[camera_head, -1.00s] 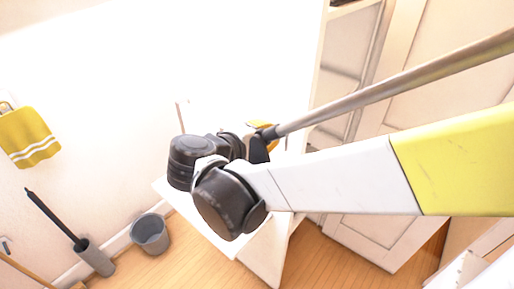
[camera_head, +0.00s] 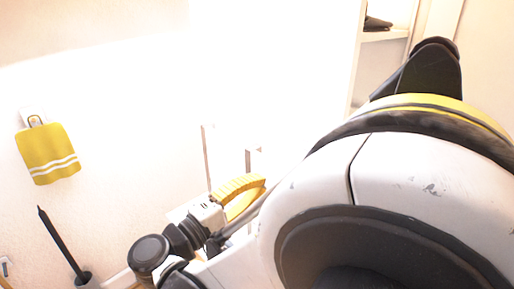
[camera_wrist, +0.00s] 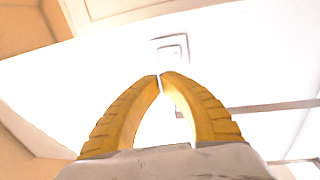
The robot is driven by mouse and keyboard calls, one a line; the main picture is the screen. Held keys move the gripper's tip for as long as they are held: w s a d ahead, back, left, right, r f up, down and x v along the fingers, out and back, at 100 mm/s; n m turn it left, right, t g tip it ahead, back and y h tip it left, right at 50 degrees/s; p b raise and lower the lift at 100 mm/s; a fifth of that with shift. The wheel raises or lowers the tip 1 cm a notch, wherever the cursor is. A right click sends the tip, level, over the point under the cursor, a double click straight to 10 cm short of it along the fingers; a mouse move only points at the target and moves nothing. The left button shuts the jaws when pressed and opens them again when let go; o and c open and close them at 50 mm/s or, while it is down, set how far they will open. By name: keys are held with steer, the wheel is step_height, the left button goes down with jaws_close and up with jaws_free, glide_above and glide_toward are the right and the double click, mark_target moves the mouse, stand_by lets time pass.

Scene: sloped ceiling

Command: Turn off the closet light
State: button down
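A small pale square plate with an inner outline, which looks like a light switch (camera_wrist: 172,46), is on the bright white surface in the wrist view, just beyond my fingertips. My gripper (camera_wrist: 160,77) has two ribbed yellow fingers. Their tips meet or nearly meet, with nothing visible held between them. In the head view my gripper (camera_head: 262,180) shows side-on in front of the overexposed white wall, partly hidden by my arm. I cannot tell whether the tips touch the plate. The closet light itself does not show clearly.
A yellow towel (camera_head: 48,154) hangs on the left wall, with a dark-handled brush (camera_head: 64,245) below it. An open shelf unit (camera_head: 385,36) with a dark item stands at the upper right. Strong glare washes out the middle wall.

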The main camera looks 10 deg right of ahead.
mark_target(300, 151)
steer(key=b+x, duration=0.3)
steer(key=x, duration=1)
steer(key=shift+d, duration=0.1)
steer(key=shift+w+d, duration=0.2)
steer(key=shift+d, duration=0.05)
steer(key=shift+r, duration=0.1)
steer(key=shift+w+d+r, duration=0.1)
steer(key=shift+w+d, duration=0.15)
steer(key=shift+d, duration=0.05)
